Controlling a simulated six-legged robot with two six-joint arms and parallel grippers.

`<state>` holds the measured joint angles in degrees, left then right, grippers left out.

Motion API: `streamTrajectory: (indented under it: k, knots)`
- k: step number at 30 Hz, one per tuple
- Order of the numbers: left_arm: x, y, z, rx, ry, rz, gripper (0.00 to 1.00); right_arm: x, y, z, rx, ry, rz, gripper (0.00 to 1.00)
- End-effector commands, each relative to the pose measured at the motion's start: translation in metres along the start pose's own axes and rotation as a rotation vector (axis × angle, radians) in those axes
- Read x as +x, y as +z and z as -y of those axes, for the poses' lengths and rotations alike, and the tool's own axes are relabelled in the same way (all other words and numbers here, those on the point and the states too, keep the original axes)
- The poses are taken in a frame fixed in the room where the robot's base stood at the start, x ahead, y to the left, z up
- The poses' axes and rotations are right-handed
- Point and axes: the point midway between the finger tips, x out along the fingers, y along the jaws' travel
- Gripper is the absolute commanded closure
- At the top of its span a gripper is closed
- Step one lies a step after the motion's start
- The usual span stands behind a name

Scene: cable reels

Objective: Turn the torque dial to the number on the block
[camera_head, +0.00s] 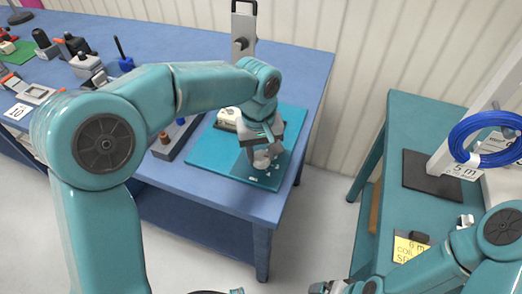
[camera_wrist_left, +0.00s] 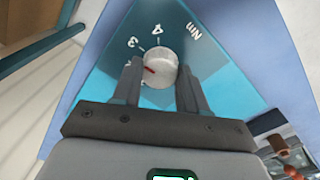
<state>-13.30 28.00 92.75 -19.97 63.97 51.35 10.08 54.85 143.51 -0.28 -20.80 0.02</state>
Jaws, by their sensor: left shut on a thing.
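In the left wrist view, "3", "4" and "Nm" are readable around the knob; the red mark points left, below the "3". A cream block (camera_head: 228,115) sits behind the gripper on the board; its number is not readable. My right gripper (camera_head: 328,287) is at the bottom edge, partly cut off.
The blue table (camera_head: 290,60) holds several tools at the left and a card reading "10" (camera_head: 17,111). A black-and-grey stand (camera_head: 244,32) rises behind the board. A green bench (camera_head: 405,125) at the right carries a blue cable coil (camera_head: 468,137) and a yellow note (camera_head: 408,250).

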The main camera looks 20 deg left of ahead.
Motion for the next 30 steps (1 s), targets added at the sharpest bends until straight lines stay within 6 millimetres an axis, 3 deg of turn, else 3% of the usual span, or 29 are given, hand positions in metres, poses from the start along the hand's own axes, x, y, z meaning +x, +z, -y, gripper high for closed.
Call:
streamTrajectory:
  k: [18,30]
  knots:
    - [0.000,0.000,-0.001,-0.484,0.003,-0.021,0.88,0.010,0.000,-0.004,0.000,0.000,0.000,0.06]
    - [-0.001,0.000,-0.001,-0.670,0.003,-0.029,0.88,0.013,0.000,-0.005,0.000,0.000,0.000,0.06]
